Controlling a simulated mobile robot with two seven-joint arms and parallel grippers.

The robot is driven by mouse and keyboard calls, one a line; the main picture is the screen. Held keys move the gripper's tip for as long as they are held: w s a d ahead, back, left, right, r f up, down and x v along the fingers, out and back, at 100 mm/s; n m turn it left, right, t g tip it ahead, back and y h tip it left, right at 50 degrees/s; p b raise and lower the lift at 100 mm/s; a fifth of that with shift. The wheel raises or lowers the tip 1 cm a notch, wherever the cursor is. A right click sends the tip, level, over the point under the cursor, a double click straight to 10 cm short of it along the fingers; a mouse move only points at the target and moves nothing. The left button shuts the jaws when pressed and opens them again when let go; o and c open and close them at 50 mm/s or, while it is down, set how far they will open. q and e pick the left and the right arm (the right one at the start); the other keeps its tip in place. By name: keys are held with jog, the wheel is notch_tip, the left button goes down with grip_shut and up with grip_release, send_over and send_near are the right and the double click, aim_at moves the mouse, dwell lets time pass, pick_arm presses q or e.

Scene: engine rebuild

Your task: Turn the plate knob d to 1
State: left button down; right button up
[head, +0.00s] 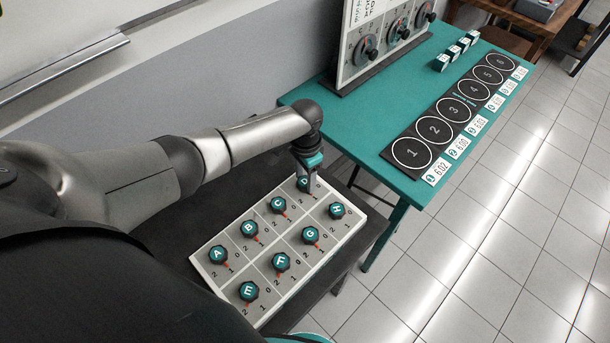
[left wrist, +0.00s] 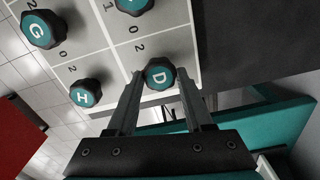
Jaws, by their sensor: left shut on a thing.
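The plate (head: 220,236) is a light panel of lettered teal and black knobs, each with marks 0, 1 and 2. Knob D (head: 303,184) is at the far end of its left row; it also shows in the left wrist view (left wrist: 159,75). My left gripper (head: 309,178) comes down over knob D from above. In the left wrist view its two fingers (left wrist: 160,84) stand on either side of the knob, shut on it. The pointer of knob D is mostly hidden, so I cannot tell its mark. My right gripper is not in view.
Knob C (head: 278,205) and knob H (head: 337,210) are the closest neighbours of D. A teal table (head: 364,122) with a numbered black mat (head: 432,142) stands beyond the plate. An upright dial panel (head: 357,70) stands on that table.

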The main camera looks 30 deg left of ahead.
aim_at(305, 181)
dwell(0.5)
pick_arm(q)
jog(key=shift+c, duration=1.5)
grip_release()
jog(key=shift+r, duration=0.1)
notch_tip(305, 181, up, 15)
jog(key=p, duration=0.1)
